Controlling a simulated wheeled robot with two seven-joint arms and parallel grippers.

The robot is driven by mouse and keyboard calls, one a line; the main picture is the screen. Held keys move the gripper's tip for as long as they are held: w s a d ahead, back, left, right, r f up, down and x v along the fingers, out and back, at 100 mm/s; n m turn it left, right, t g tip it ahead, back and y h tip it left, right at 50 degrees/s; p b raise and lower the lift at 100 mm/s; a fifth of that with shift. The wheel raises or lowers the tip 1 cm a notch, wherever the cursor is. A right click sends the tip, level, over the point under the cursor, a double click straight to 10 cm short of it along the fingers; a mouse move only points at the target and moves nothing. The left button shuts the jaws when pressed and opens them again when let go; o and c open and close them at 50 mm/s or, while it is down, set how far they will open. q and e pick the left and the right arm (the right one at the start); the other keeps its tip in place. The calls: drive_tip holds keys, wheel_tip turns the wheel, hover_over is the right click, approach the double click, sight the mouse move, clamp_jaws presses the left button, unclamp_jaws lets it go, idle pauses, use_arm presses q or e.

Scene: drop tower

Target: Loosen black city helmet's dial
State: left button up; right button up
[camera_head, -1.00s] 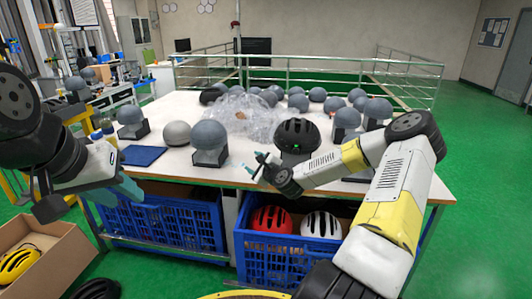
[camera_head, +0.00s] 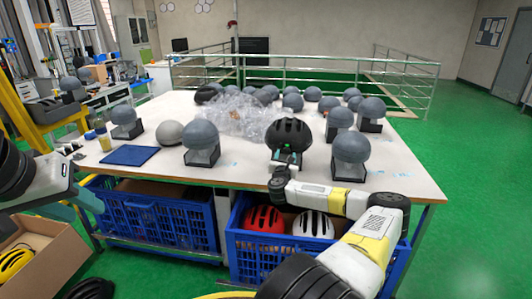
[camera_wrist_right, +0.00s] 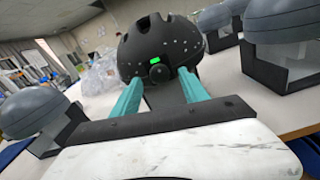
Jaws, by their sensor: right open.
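The black helmet (camera_head: 289,132) sits on a stand at the table's front, right of centre. It also shows in the right wrist view (camera_wrist_right: 160,40), its back facing my gripper, with a lit green rectangle above the dark round dial (camera_wrist_right: 159,74). My right gripper (camera_head: 287,165) is just in front of the helmet. In the right wrist view its two teal fingers (camera_wrist_right: 160,88) are apart, one on each side of the dial area; contact cannot be told. My left gripper (camera_head: 88,202) is at the left, low by the table's front edge, away from the helmet; its jaw opening is unclear.
Grey domes on stands flank the helmet, one to the left (camera_head: 201,140) and one to the right (camera_head: 351,148). Clear plastic wrap (camera_head: 238,118) lies behind. A blue crate (camera_head: 255,258) with red and white helmets is below the table. A blue mat (camera_head: 130,155) lies at left.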

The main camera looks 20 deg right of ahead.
sight(286, 151)
drive_tip(key=shift+x, duration=1.1)
drive_tip(key=shift+c, duration=0.4)
drive_tip(key=shift+a, duration=0.1)
clamp_jaws()
